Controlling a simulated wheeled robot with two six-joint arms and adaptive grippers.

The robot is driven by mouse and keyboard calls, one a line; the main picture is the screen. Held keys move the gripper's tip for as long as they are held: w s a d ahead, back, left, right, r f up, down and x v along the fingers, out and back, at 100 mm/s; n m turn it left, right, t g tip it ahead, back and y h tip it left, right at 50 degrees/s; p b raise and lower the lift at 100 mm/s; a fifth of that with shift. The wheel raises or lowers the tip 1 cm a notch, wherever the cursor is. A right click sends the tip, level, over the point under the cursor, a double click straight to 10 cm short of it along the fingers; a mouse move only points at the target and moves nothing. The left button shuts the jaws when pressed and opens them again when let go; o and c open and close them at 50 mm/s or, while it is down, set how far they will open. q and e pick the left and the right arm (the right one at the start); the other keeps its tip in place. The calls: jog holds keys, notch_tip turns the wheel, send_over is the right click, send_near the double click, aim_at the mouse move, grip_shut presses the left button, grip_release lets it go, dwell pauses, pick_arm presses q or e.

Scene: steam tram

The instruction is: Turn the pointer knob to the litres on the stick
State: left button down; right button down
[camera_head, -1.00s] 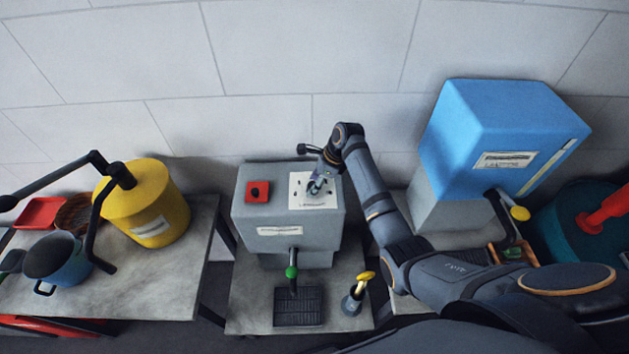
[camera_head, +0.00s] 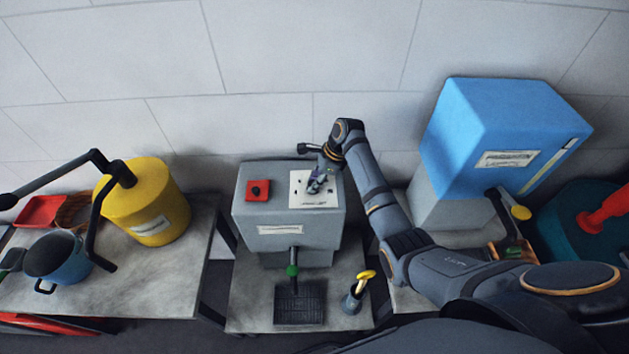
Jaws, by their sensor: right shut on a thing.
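A grey box-shaped dispenser (camera_head: 290,215) stands on the middle bench. A white dial plate (camera_head: 318,203) with dark marks lies on its top at the right. My right gripper (camera_head: 316,185) reaches down over this plate and is shut on the pointer knob, which its fingers mostly hide. I cannot read where the pointer points. A small jar (camera_head: 352,305) with a yellow-topped stick (camera_head: 364,277) stands at the front right of the bench; no reading on the stick is legible. My left gripper is not in view.
A red square with a dark knob (camera_head: 258,190) sits beside the plate. A green-tipped spout (camera_head: 292,270) hangs over a dark grate (camera_head: 299,304). A yellow drum (camera_head: 148,208) and blue pot (camera_head: 58,262) stand left. A blue tank (camera_head: 500,135) stands right.

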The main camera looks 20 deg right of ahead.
jog(key=n, duration=0.1)
jog(key=n+g, duration=0.1)
jog(key=n, duration=0.3)
jog(key=shift+w+r+g, duration=0.1)
jog(key=shift+w+g, duration=0.15)
jog(key=shift+g, duration=0.15)
jog(key=shift+n+g, duration=0.6)
jog(key=shift+n, duration=1)
jog(key=shift+w, duration=0.1)
jog(key=c, duration=1)
grip_release()
jog(key=shift+b, duration=0.3)
jog(key=v, duration=1.2)
